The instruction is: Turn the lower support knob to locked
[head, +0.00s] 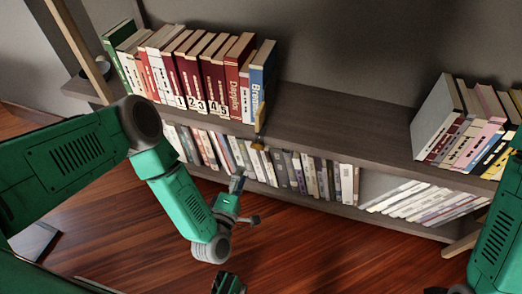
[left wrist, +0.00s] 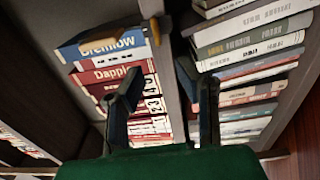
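A wooden book support (head: 260,119) stands at the right end of the upper book row, by the blue book. A small golden-brown knob-like part (head: 258,145) sits just below it, at the shelf's front edge; its setting is too small to read. My left gripper (head: 246,200) is open and empty in front of the lower books, below the knob-like part. My right arm (head: 495,240) enters at the right; its gripper is out of view.
The upper shelf (head: 330,125) is bare between the support and the right-hand books (head: 470,125). Lower books (head: 290,170) stand in a row behind my left gripper, with leaning ones (head: 420,200) farther right. Wooden floor (head: 330,250) lies open in front.

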